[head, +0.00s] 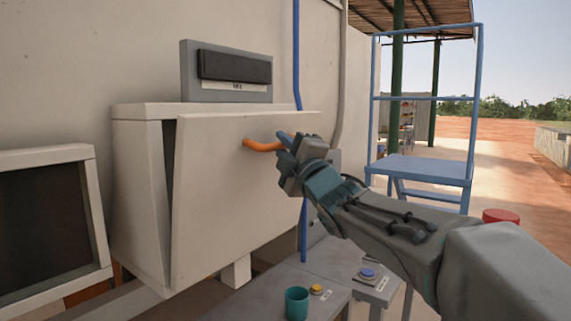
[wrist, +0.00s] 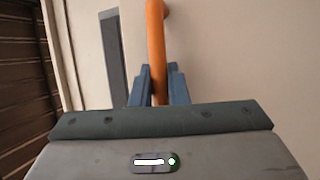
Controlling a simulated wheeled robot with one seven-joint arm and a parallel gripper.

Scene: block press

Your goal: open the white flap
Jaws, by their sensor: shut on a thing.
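The white flap (head: 225,190) is the front panel of a white box on the wall. It stands tilted, with a dark gap along its left edge, so it is partly open. An orange handle (head: 262,146) sticks out from the flap near its top. My gripper (head: 286,146) is at the right end of this handle, shut on it. In the wrist view the orange handle (wrist: 156,50) runs down between the two blue-grey fingers (wrist: 159,88). The pale flap surface (wrist: 240,60) fills the right of that view. The inside of the box is mostly hidden.
A grey panel with a dark bar (head: 235,68) sits above the box. A dark-screened white frame (head: 45,225) stands at left. A blue step frame (head: 425,168) stands at right, near my arm.

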